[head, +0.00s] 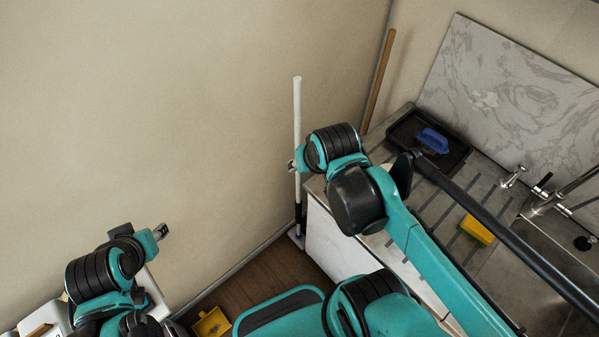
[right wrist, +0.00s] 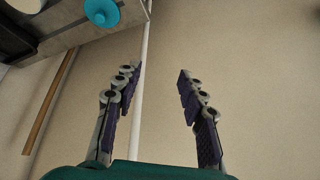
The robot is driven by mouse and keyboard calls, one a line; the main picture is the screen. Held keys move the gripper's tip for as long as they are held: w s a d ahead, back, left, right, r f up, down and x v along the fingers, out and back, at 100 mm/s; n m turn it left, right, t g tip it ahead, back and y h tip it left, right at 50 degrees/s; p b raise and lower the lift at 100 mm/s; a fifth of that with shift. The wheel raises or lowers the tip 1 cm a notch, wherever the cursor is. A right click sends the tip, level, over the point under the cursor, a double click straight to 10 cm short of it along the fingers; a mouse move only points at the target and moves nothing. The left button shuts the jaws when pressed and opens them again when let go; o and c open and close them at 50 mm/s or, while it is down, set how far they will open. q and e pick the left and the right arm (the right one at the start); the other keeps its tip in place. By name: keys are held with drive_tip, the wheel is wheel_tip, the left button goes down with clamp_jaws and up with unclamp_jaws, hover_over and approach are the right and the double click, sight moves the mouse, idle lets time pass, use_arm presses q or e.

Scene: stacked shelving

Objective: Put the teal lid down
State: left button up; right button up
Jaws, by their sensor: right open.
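A round teal lid (right wrist: 100,12) with a small raised middle shows at the top of the right wrist view, on a grey surface near its edge. The lid is apart from the fingers. In the head view I cannot make out the lid; my right arm covers part of the counter (head: 487,185). My left gripper (head: 160,232) is at the lower left of the head view, away from the counter, too small to tell its opening.
A black tray (head: 402,131) with a blue brush (head: 433,141) sits at the counter's back. A yellow sponge (head: 477,230) lies near the tap (head: 514,176). A white pole (head: 297,110) and a wooden stick (head: 380,80) stand against the wall. A yellow dustpan (head: 211,324) is low at left.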

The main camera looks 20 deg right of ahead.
drive_tip(key=s+a+n, duration=0.1)
drive_tip(key=a+n+t, duration=0.1)
drive_tip(key=a+n, duration=0.1)
drive_tip(key=shift+s+r+t, duration=0.15)
drive_tip(key=shift+s+t, duration=0.15)
drive_tip(key=shift+s, duration=0.1)
